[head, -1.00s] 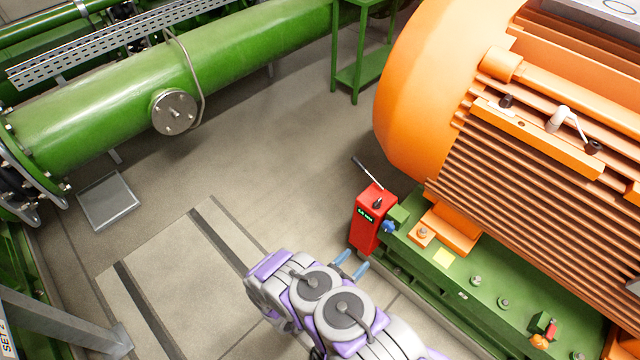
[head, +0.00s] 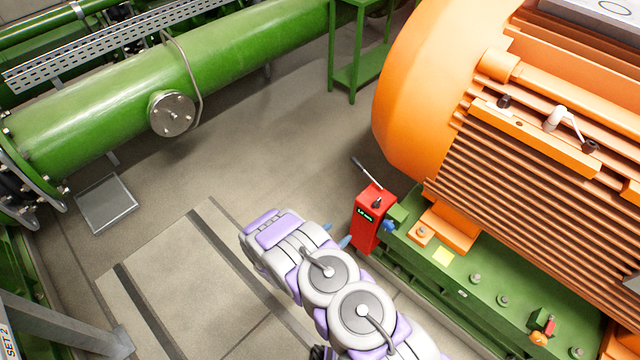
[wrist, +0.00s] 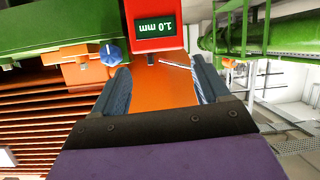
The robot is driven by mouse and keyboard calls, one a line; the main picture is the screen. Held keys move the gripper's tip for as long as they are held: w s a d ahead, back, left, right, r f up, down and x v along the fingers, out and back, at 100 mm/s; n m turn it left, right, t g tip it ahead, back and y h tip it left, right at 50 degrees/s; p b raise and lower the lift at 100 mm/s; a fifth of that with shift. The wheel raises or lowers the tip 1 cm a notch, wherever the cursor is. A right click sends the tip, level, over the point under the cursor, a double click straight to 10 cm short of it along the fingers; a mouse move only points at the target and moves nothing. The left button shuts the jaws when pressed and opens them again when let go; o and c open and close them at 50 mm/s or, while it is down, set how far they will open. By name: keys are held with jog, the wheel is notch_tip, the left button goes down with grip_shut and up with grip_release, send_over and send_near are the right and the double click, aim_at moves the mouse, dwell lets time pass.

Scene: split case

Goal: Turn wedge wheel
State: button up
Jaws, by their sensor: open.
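The wheel appears to be the small blue knob (head: 389,226) on the green block beside the red box (head: 367,220).
The large orange motor (head: 530,150) on its green base (head: 470,275) fills the right side. A lever (head: 366,168) sticks up from the red box. A green pipe (head: 240,60) crosses the back left. The floor (head: 270,150) between pipe and motor is clear.

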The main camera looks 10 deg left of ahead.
jog(key=w+a+r+g+y, duration=0.2)
jog(key=w+a+r+y, duration=0.1)
jog(key=r, duration=0.5)
jog(key=w+a+r+g+y+p, duration=0.1)
jog(key=w+a+r+y, duration=0.2)
jog(key=r, duration=0.6)
jog(key=shift+w+a+r+g+y, duration=0.2)
jog(key=shift+w+r+g+y, duration=0.15)
jog(key=shift+w, duration=0.2)
